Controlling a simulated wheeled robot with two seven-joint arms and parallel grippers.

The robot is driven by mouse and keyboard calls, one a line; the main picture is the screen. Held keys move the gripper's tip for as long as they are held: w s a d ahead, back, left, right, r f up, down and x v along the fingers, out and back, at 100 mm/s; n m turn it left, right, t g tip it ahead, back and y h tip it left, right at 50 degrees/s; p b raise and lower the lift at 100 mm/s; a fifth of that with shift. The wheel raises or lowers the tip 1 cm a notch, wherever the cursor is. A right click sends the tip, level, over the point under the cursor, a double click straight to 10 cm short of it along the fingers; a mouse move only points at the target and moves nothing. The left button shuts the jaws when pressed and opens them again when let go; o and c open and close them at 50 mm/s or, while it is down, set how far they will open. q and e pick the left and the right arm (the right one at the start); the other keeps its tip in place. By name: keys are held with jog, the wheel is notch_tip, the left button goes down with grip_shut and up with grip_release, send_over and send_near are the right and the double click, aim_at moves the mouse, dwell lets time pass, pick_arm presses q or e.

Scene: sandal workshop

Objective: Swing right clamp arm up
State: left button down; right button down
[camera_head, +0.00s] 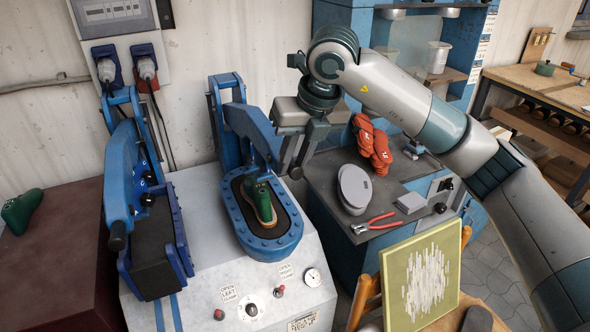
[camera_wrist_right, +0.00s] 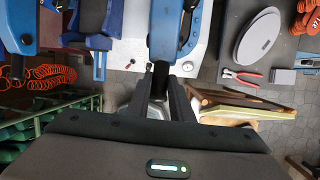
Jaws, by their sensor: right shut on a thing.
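The right clamp arm (camera_head: 247,130) is a blue lever on the right station of the grey press machine. It slopes down from its blue upright towards my right gripper (camera_head: 292,168). My right gripper is shut on the outer end of this arm, which hides the grip point in the head view. In the right wrist view the blue clamp arm (camera_wrist_right: 171,35) runs down between the gripper fingers (camera_wrist_right: 167,98). Below the arm, a green last (camera_head: 262,200) stands in the blue oval tray (camera_head: 266,246). My left gripper is not in view.
The left clamp arm (camera_head: 122,175) hangs low over the left station. A control panel with a gauge (camera_head: 312,277) is at the machine's front.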

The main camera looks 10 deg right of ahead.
jog(key=w+a+r+g+p, duration=0.1)
jog(key=w+r+g+p, duration=0.1)
jog(key=w+r+p, duration=0.2)
jog(key=w+a+r+g+h+p, duration=0.1)
jog(key=w+r+p, duration=0.3)
jog(key=r+p, duration=0.6)
notch_tip(320, 180, up, 7)
jog(key=shift+w+a+g+h, duration=0.3)
jog(key=shift+w+a+g, duration=0.1)
jog(key=shift+g, duration=0.2)
